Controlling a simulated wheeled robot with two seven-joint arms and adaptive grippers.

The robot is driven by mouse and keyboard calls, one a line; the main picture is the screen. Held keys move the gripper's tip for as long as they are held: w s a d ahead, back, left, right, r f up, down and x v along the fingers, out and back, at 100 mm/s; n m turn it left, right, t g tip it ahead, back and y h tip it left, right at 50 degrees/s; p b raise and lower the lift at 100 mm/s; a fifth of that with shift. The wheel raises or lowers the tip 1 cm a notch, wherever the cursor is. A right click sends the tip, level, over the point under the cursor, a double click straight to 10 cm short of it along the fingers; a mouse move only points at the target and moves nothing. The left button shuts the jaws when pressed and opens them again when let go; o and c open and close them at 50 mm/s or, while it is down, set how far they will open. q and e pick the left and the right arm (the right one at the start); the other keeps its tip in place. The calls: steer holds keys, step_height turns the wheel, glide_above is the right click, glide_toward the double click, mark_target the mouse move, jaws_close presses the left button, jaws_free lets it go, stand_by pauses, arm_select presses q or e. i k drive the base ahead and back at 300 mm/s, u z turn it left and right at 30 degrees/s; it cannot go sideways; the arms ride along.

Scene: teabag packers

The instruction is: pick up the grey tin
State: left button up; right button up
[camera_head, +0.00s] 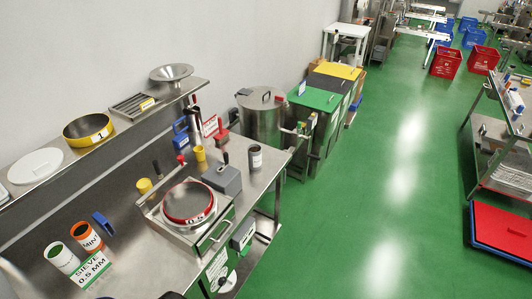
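A dark grey tin (255,157) with a white label stands upright near the right end of the steel workbench (268,172). It stands just right of a grey box-like block (224,180), with a small gap of bench around it. Neither of my grippers can be made out in the head view. A small dark shape shows at the bottom edge, but I cannot tell what it is.
A round sieve (188,202) with a red rim sits on a device in the bench's middle. Yellow cups (200,154) stand behind it. White and orange tubes (87,236) stand at the left. A shelf (125,125) runs along the back.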

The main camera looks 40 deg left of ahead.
mark_target(255, 158)
steer(key=i, duration=1.9)
